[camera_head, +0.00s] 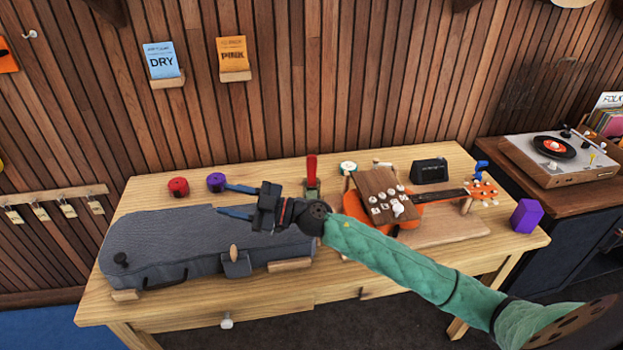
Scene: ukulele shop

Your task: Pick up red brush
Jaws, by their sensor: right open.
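A red upright handle (311,168), which looks like the red brush, stands near the back edge of the wooden table (200,306). Its lower end meets a small dark green and wooden piece; I cannot make out bristles. My right gripper (231,200) reaches in from the right, over the grey instrument case. Its two blue fingers point left, are spread apart and hold nothing. The gripper is to the left of the red handle and apart from it. My left gripper is not in view.
The grey case (170,245) fills the table's left side. Red (178,187) and purple (216,182) round items stand behind it. An orange ukulele (430,196), a black box (430,171) and a purple block (526,215) are on the right. A record player (560,157) stands beyond.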

